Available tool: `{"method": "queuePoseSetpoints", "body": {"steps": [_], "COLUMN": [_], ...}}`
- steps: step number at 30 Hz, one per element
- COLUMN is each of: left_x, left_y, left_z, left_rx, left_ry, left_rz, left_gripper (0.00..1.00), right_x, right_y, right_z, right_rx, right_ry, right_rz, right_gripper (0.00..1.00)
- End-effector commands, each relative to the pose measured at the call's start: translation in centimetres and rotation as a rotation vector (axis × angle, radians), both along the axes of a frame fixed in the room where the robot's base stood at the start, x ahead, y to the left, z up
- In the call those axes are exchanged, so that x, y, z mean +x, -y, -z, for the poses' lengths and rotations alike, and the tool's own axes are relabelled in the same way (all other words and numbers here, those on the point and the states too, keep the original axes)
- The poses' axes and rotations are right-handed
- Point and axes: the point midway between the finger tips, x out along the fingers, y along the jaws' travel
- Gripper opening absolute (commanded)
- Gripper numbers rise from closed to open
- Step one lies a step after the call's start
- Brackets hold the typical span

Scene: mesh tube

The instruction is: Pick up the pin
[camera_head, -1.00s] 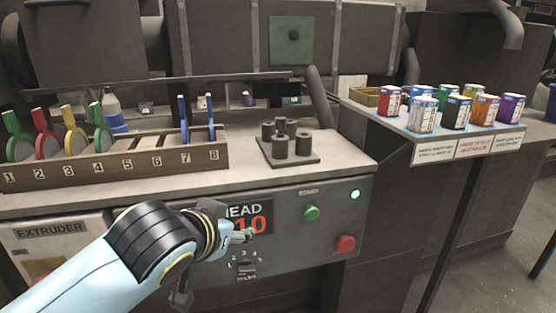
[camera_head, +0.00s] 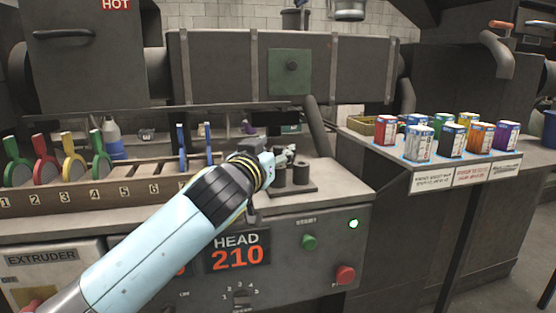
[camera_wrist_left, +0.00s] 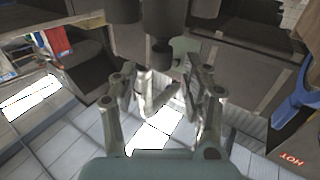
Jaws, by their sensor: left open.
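My left gripper (camera_head: 283,155) reaches in from the left and is at the dark plate (camera_head: 305,188) with dark cylinders on the machine's worktop. It hides part of the cylinder group. Two dark cylinders (camera_head: 301,173) still show below and right of it. In the left wrist view my left gripper (camera_wrist_left: 167,80) is open, its fingers apart with nothing seen held. A dark stub (camera_wrist_left: 160,52), which may be the pin, stands just beyond the fingertips, with several dark cylinders around it. I cannot tell for sure which piece is the pin. My right gripper is not in view.
A numbered wooden rack (camera_head: 95,190) with coloured ring-handled tools stands left of the arm. Several coloured cans (camera_head: 452,140) stand on a shelf at right. The front panel has a green button (camera_head: 309,242) and a red button (camera_head: 345,275).

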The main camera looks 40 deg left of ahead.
Motion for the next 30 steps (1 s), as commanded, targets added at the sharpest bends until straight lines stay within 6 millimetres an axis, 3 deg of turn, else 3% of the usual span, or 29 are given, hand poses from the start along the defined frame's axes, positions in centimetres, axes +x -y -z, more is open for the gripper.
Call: {"method": "queuePoseSetpoints", "body": {"steps": [6, 14, 24, 30], "left_x": [2.6, 2.8, 2.8, 2.8], "left_y": [-0.9, -0.9, -0.9, -0.9], "left_z": [0.0, 0.1, 0.1, 0.1], "left_rx": [-0.001, 0.000, 0.000, 0.000], "left_ry": [-0.001, -0.001, -0.001, -0.001], "left_rz": [-0.001, 0.000, 0.000, 0.000], "left_gripper": [0.48, 0.47, 0.02, 0.00], "right_x": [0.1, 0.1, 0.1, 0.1], "right_y": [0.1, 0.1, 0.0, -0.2], "right_z": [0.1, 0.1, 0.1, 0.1], "right_rx": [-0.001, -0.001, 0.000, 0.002], "right_ry": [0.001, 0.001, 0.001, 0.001], "right_rz": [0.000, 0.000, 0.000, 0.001], "right_gripper": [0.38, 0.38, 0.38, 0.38]}}
